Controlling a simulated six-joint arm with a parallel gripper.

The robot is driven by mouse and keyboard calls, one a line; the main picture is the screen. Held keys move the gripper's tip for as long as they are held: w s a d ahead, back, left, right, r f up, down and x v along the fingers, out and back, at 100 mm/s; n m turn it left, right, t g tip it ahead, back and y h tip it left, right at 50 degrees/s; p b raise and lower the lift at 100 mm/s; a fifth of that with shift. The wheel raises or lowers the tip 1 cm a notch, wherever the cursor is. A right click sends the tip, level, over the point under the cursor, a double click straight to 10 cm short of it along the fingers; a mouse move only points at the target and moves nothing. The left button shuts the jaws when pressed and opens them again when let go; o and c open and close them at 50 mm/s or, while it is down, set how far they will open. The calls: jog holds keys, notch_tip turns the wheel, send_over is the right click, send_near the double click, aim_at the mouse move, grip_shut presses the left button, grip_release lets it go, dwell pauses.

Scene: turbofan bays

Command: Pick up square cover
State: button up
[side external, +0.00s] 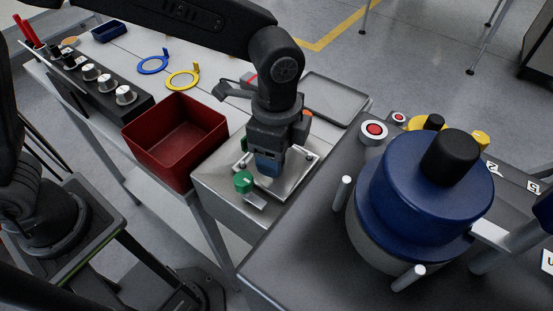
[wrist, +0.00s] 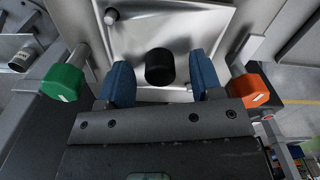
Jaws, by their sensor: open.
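The square cover (wrist: 200,22) is a shiny metal plate with a short black knob (wrist: 160,67) standing at its middle and small round posts near its corners. In the side view the cover (side external: 292,176) lies on a metal box (side external: 222,190), partly hidden under my gripper (side external: 269,168). My gripper (wrist: 160,80) points down with its two blue fingers apart, one on each side of the knob. A gap shows between each finger and the knob. From the side, the knob is hidden behind the fingers.
A green-handled clamp (side external: 243,182) and an orange-handled clamp (wrist: 250,90) flank the cover. A red bin (side external: 150,147) stands left of the box. A large blue cylinder (side external: 420,200) stands on the dark table at right. An empty grey tray (side external: 335,97) lies behind.

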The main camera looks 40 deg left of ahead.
jog(key=shift+f, duration=0.3)
jog(key=shift+c, duration=0.3)
grip_shut()
